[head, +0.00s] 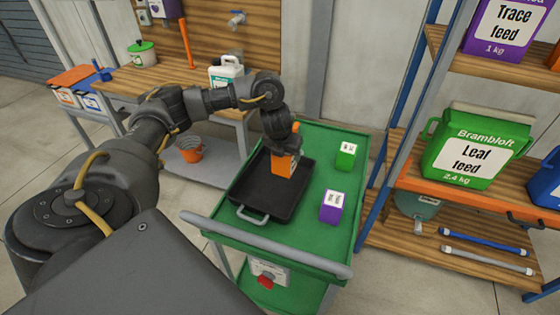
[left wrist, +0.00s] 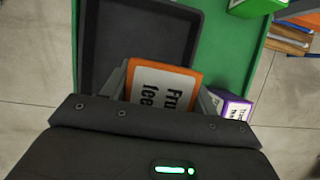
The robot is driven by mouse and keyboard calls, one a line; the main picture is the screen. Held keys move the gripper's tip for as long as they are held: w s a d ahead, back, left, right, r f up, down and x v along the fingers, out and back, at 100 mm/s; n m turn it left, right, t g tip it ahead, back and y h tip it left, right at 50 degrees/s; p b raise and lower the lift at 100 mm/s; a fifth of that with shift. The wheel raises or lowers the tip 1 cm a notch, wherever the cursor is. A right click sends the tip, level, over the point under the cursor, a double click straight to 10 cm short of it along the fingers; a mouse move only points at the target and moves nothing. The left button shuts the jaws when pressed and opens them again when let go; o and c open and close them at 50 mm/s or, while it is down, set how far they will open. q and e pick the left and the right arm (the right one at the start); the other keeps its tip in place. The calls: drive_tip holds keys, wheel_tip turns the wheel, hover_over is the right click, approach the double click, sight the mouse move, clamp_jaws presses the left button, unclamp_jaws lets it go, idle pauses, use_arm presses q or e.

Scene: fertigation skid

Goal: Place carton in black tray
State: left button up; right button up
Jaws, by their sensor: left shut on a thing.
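My left gripper (head: 286,146) is shut on an orange carton (head: 284,166) with a white label. In the left wrist view the carton (left wrist: 162,84) sits between the two fingers (left wrist: 165,98), its label partly reading "Fruit feed". The black tray (head: 252,197) lies on a green cart, with a grey handle at its near end. The carton is over the right part of the tray, inside its outline in the head view. I cannot tell whether its bottom touches the tray floor. The tray also shows in the left wrist view (left wrist: 138,38). My right gripper is not in view.
A green carton (head: 345,156) and a purple carton (head: 333,207) stand on the cart top (head: 318,170), right of the tray. A shelf rack (head: 405,150) stands to the right. A wooden bench (head: 150,82) with a white jug (head: 227,72) is behind.

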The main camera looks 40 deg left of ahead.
use_arm(q)
drive_tip(key=w+a+f+b, duration=0.1)
drive_tip(key=f, duration=0.1)
drive_tip(key=w+a+f+b, duration=0.1)
drive_tip(key=a+f+b, duration=0.1)
drive_tip(key=w+a+f+b, duration=0.1)
drive_tip(key=w+a+f, duration=0.1)
drive_tip(key=shift+f, duration=0.3)
wheel_tip(320, 180, down, 2)
drive_tip(key=shift+w+f+b, duration=0.1)
drive_tip(key=shift+f+b, duration=0.1)
drive_tip(key=shift+b, duration=0.45)
drive_tip(key=shift+a+f, duration=0.15)
drive_tip(key=shift+f, duration=0.25)
drive_tip(key=shift+r, duration=0.1)
